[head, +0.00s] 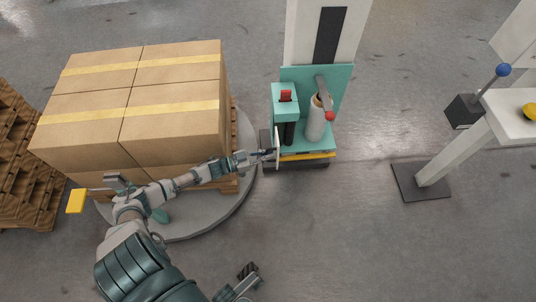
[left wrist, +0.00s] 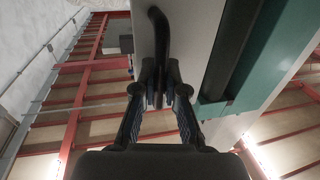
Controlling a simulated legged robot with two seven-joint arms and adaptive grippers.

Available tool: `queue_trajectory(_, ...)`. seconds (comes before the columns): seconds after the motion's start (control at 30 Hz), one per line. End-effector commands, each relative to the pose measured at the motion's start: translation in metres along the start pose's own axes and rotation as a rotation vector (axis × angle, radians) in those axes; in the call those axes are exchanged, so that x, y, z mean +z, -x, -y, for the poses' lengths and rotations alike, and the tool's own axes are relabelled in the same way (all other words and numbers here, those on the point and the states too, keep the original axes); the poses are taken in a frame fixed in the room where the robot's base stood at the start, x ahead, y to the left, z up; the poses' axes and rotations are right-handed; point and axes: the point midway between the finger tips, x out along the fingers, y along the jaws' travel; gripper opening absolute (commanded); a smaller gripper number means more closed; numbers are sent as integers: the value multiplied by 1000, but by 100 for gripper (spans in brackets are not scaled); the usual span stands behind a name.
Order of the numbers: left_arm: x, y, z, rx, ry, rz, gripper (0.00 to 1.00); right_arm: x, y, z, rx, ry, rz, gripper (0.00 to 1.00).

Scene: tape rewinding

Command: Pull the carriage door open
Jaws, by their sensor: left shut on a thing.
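The teal carriage (head: 343,78) stands at the foot of a pale mast, right of the pallet load. Its pale door (head: 277,140) shows nearly edge-on at the carriage's left side; how far it stands open I cannot tell from the head view. In the left wrist view the door (left wrist: 193,35) is a light grey panel with a black curved bar handle (left wrist: 161,28). My left gripper (head: 265,154) is at the door; in the left wrist view its fingers (left wrist: 159,95) are closed around the handle's lower part. A part of my right gripper (head: 246,272) shows low in the head view, its jaws unclear.
Taped boxes (head: 172,63) stand stacked on a round turntable (head: 222,208), beneath my left arm. A film roll (head: 316,118) stands in the carriage. A control stand (head: 437,163) with a blue-knobbed lever is at right. The floor between is clear.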

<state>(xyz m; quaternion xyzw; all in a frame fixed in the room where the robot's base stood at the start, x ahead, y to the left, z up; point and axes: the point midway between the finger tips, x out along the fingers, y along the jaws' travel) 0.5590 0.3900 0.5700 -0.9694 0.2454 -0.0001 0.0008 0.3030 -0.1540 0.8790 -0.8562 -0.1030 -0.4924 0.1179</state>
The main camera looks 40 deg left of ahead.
Motion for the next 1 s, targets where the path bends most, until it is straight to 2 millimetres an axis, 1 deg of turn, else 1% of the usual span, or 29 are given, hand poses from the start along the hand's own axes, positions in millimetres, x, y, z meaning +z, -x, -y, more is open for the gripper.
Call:
queue_trajectory(0.07, 0, 0, 1, -2, 0, 1, 0, 2, 0, 0, 0, 0, 3, 40)
queue_trajectory(0.1, 0, 0, 1, -3, 0, 1, 18, 2, 0, 0, 0, 0, 4, 40)
queue_trajectory(0.17, 0, 0, 1, -2, 0, 1, 33, 2, 0, 0, 0, 0, 4, 40)
queue_trajectory(0.2, 0, 0, 1, -2, 0, 1, 37, 2, 0, 0, 0, 0, 4, 40)
queue_trajectory(0.47, 0, 0, 0, -2, -1, 0, 37, 2, 0, 0, 0, 1, 3, 40)
queue_trajectory(0.57, 0, 6, 0, -2, 0, 2, 37, 0, 0, -1, 1, 1, 0, 40)
queue_trajectory(0.67, 1, 20, 0, -2, 0, 4, 37, 0, 0, 0, 1, 0, 0, 40)
queue_trajectory(0.9, 3, 75, 0, -2, 3, 6, 37, 0, 0, 0, 0, 0, 1, 40)
queue_trajectory(1.0, 2, 94, 0, -1, 1, 5, 37, 0, 0, -1, 1, 0, 1, 40)
